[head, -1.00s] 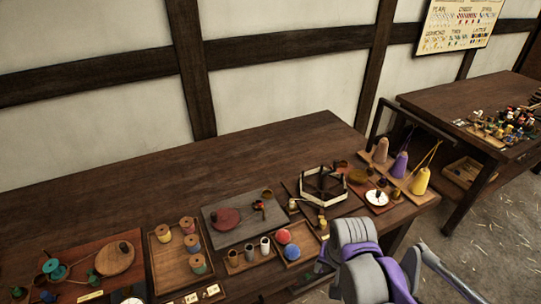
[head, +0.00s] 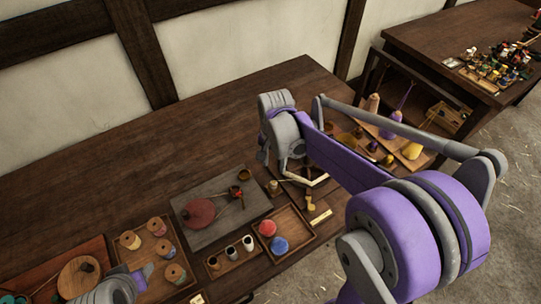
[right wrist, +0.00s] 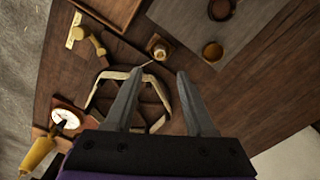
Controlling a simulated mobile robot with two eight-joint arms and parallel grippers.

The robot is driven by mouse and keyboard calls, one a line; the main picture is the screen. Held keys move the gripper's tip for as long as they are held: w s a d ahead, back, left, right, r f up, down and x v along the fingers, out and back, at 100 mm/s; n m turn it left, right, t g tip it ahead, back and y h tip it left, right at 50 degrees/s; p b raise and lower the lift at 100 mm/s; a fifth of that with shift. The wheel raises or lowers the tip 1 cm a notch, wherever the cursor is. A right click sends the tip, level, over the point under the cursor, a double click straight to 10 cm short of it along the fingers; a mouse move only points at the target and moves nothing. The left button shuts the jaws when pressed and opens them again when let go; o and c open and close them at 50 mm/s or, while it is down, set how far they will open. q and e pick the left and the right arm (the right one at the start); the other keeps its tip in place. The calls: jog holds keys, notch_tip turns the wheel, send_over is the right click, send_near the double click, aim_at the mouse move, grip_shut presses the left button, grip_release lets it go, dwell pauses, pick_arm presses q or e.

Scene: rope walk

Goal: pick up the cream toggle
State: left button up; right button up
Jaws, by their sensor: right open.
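I cannot pick out the cream toggle for certain in either view. A small cream-topped bobbin (right wrist: 158,47) stands on the table beside a six-sided pale frame (right wrist: 98,82), with a thin pale end reaching toward the frame. The bobbin also shows in the head view (head: 273,187). My right gripper (right wrist: 160,74) is open above the table, its fingers apart and nothing seen between them. In the head view my right arm hides its fingers and part of the frame.
A tray (head: 305,238) holds a red ball and a blue ball. A grey board (head: 225,222) carries a red disc. Several spools stand in a wooden tray (head: 158,250). The back of the table is clear.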

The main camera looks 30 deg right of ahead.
aim_at(273, 182)
jog(key=shift+s+f, duration=0.15)
jog(key=shift+f, duration=0.4)
pick_arm(q)
jog(key=shift+g, duration=0.3)
jog(key=s+f+b, duration=0.1)
jog(key=f+b, duration=0.1)
jog(key=s+f+b, duration=0.1)
jog(key=f+b, duration=0.1)
jog(key=f, duration=0.1)
jog(key=f+b, duration=0.2)
jog(key=f, duration=0.1)
jog(key=shift+s, duration=0.4)
pick_arm(e)
notch_tip(273, 182, down, 9)
jog(key=shift+f, duration=0.2)
jog(key=shift+w, duration=0.2)
grip_shut()
pick_arm(q)
jog(key=shift+r, duration=0.1)
pick_arm(e)
jog(key=shift+r, duration=0.15)
jog(key=shift+r+p, duration=2.4)
jog(key=shift+r, duration=1.55)
pick_arm(q)
jog(key=r, duration=0.2)
jog(key=w+r, duration=0.2)
jog(key=r, duration=0.1)
jog(key=shift+r, duration=0.3)
